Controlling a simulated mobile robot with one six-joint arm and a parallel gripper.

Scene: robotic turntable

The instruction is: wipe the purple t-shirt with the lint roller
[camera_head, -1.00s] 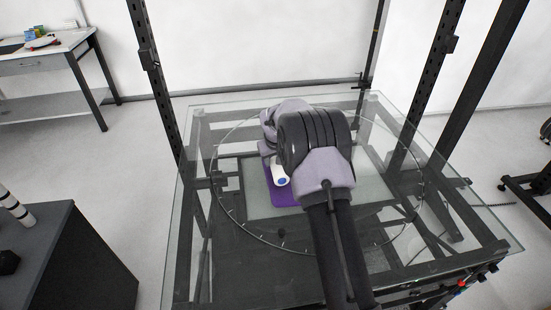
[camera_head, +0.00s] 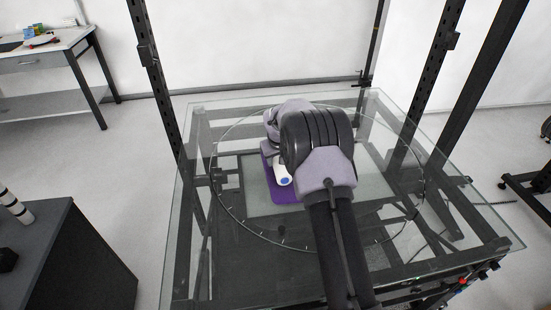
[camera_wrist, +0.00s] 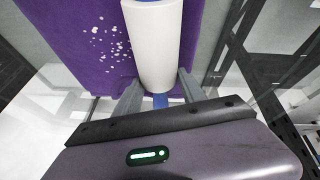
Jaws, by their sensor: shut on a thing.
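The purple t-shirt (camera_head: 287,193) lies on the glass turntable, mostly hidden behind my arm in the head view. In the wrist view the purple t-shirt (camera_wrist: 70,40) spreads under the roller, with a cluster of white specks on it left of the roller. The lint roller (camera_head: 283,176) has a white cylinder and blue parts. In the wrist view the lint roller (camera_wrist: 157,45) extends away from my gripper (camera_wrist: 158,90), which is shut on its blue handle. The roller is over the cloth; I cannot tell whether it touches.
The glass table (camera_head: 190,245) carries a circular turntable ring and is framed by black posts (camera_head: 150,60). A dark cabinet (camera_head: 75,255) stands at the left front. A workbench (camera_head: 50,60) with small objects is at the far left. The glass around the shirt looks clear.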

